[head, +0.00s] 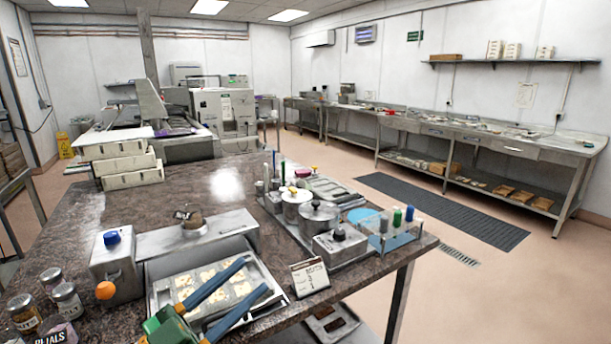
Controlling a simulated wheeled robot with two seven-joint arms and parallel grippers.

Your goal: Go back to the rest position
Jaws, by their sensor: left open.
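My left gripper (255,275) comes in from the bottom with its two long blue fingers spread apart. Nothing shows between the fingers. They are in front of a metal mould tray (157,299) with several pale pieces in its cavities, and they hide part of it. I cannot tell whether the fingers touch the tray or hover above it. My right gripper is not in view.
On the dark stone-topped table (100,222), a grey box with a blue knob (112,262) stands left of the tray. Several jars (67,300) are at lower left.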

